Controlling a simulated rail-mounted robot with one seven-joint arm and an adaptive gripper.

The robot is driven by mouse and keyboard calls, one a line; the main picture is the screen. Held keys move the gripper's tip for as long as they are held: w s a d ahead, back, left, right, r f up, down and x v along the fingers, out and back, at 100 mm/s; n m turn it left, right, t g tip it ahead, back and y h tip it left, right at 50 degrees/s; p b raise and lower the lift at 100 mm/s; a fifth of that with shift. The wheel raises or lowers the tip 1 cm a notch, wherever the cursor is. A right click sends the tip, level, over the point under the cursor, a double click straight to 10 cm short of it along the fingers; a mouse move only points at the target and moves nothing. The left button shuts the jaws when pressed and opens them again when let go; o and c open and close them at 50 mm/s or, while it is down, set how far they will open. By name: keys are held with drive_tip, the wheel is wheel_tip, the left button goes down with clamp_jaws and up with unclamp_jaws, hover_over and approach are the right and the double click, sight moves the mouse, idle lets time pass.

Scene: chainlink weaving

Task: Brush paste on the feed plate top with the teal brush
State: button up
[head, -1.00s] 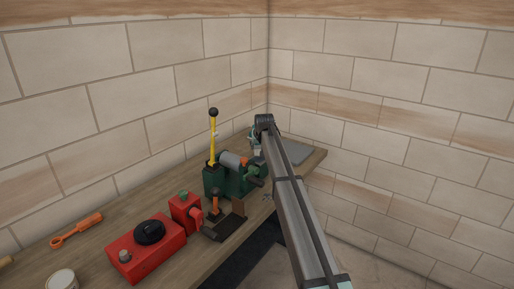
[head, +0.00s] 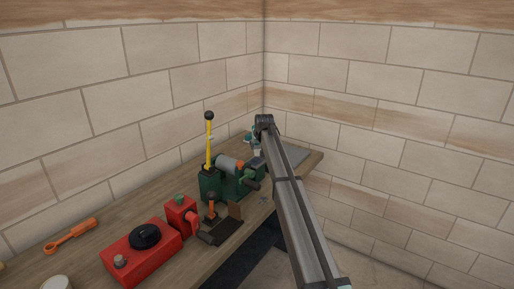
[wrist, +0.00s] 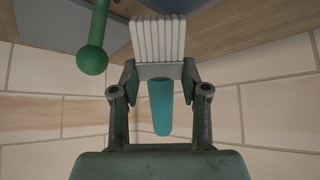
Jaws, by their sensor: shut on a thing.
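In the wrist view my gripper (wrist: 160,82) is shut on the teal brush (wrist: 160,108). Its pale ridged bristles point away from the palm, toward the bench, and its teal handle shows between the fingers. In the head view my gripper (head: 250,141) is small and partly hidden by my arm, just behind the green machine (head: 216,186). A flat grey plate (head: 296,153) lies on the bench to the right of my gripper. I cannot tell which surface is the feed plate, and no paste is clearly visible.
The machine has an upright yellow lever (head: 209,142); a green knob (wrist: 91,57) hangs close left of the bristles. A red box (head: 140,255), orange tool (head: 70,235) and tin (head: 57,283) stand along the bench. Walls close off the back corner.

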drive_tip(key=shift+w+d, duration=0.25)
drive_tip(key=shift+w, duration=0.25)
drive_tip(key=shift+s, duration=0.15)
drive_tip(key=shift+s+a+f+b, duration=0.1)
drive_tip(key=shift+s+a, duration=0.75)
drive_tip(key=shift+s, duration=0.55)
drive_tip(key=shift+s+a+r+b, duration=0.15)
drive_tip(key=shift+s+a, duration=0.65)
drive_tip(key=shift+s, duration=0.6)
drive_tip(key=shift+s+a+f+b, duration=0.15)
drive_tip(key=shift+s+a, duration=0.7)
drive_tip(key=shift+s, duration=0.55)
drive_tip(key=shift+w, duration=0.15)
